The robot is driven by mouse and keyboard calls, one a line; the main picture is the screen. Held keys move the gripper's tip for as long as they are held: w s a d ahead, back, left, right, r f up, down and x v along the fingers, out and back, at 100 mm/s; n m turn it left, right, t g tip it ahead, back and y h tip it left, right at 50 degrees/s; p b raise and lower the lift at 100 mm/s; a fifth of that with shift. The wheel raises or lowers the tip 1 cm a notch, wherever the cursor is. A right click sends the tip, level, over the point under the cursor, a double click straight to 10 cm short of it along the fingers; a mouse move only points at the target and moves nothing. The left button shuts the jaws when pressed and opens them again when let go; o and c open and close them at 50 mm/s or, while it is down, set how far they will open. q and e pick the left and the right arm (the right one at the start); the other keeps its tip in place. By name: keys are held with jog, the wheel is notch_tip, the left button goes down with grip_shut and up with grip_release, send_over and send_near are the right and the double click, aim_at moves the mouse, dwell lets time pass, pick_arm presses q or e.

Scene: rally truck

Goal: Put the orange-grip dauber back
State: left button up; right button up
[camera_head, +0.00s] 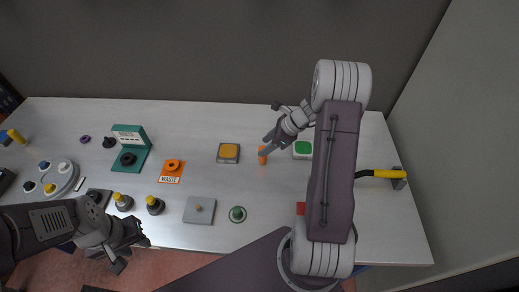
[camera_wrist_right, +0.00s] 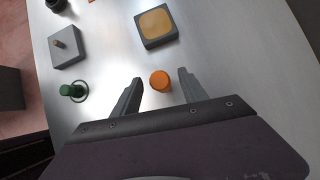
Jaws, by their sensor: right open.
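The orange-grip dauber (camera_head: 262,155) stands on the white table right of a grey box with an orange-yellow top (camera_head: 228,152). In the right wrist view its orange round end (camera_wrist_right: 160,81) shows between the two fingertips. My right gripper (camera_wrist_right: 161,77) is open, with one finger on each side of the dauber and visible gaps; I cannot tell its height above the table. In the head view my right gripper (camera_head: 268,143) partly covers the dauber's upper end. My left gripper (camera_head: 131,255) hangs empty at the table's front edge, its fingers apart.
A green-topped box (camera_head: 302,149) stands right of the dauber. A green dauber (camera_head: 238,214), a grey plate with a knob (camera_head: 199,210) and dark yellow-topped pieces (camera_head: 155,205) lie near the front. An orange WASTE piece (camera_head: 172,169) is further left. A yellow-handled tool (camera_head: 380,173) is at right.

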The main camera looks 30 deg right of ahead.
jog(key=v, duration=0.7)
jog(key=s+a+n+g+h, duration=0.1)
jog(key=s+a+n+h, duration=0.1)
jog(key=s+a+n, duration=0.5)
jog(key=s+a+f+n+g+h, duration=0.1)
jog(key=s+a+n, duration=0.6)
jog(key=n, duration=1.2)
jog(key=shift+s+a+f+g+h, duration=0.25)
jog(key=shift+g+h, duration=0.35)
jog(key=shift+h, duration=0.4)
jog(key=shift+r, duration=0.1)
